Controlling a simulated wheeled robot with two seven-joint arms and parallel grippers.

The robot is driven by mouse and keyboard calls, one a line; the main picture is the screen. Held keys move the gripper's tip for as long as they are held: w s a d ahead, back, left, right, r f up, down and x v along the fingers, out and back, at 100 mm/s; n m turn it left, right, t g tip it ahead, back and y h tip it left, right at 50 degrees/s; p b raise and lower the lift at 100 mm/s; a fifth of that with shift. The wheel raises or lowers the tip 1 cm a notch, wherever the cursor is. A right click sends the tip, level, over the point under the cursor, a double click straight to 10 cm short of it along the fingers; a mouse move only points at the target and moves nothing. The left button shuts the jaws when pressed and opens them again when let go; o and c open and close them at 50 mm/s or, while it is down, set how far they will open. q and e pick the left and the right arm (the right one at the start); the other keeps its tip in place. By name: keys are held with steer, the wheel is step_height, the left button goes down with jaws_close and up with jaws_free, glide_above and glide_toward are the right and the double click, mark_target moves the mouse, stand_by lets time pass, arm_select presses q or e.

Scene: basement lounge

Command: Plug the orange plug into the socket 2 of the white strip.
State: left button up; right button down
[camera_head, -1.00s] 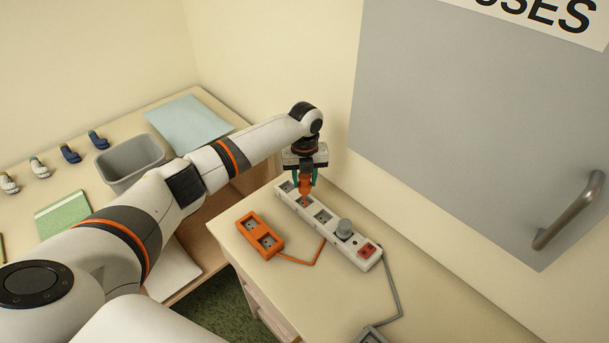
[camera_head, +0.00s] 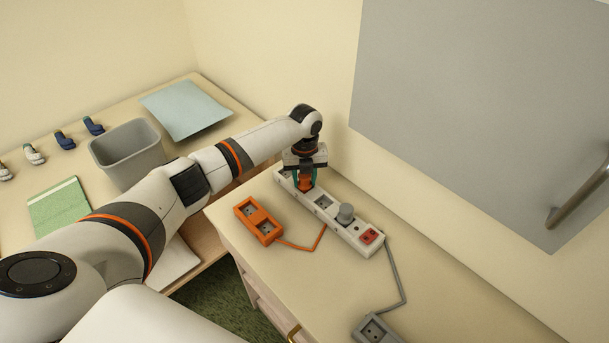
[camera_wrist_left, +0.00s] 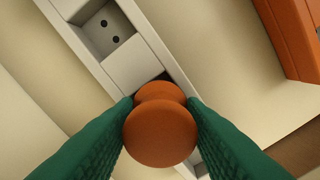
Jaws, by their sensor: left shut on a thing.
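My left gripper (camera_head: 306,184) is shut on the orange plug (camera_head: 306,182), at the far-left part of the white strip (camera_head: 361,229). In the left wrist view the plug (camera_wrist_left: 160,130) sits between the green finger pads, round end toward the camera. It covers the strip's socket below it, so whether its pins are inside cannot be seen. An empty socket (camera_wrist_left: 105,30) shows beyond it in the wrist view. In the head view another empty socket (camera_head: 323,202) lies right of the plug. My right gripper is not in view.
A grey round plug (camera_head: 345,213) and a red switch (camera_head: 369,237) are on the strip's near half. An orange socket block (camera_head: 259,221) and a grey one (camera_head: 377,331) lie on the desk. The wall with a grey panel (camera_head: 460,110) stands close behind the strip.

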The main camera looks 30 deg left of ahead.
arm_select(q)
steer(key=o, duration=1)
steer(key=shift+o, duration=0.4)
steer(key=shift+r, duration=0.1)
step_height(320, 180, up, 12)
steer(key=b, duration=0.2)
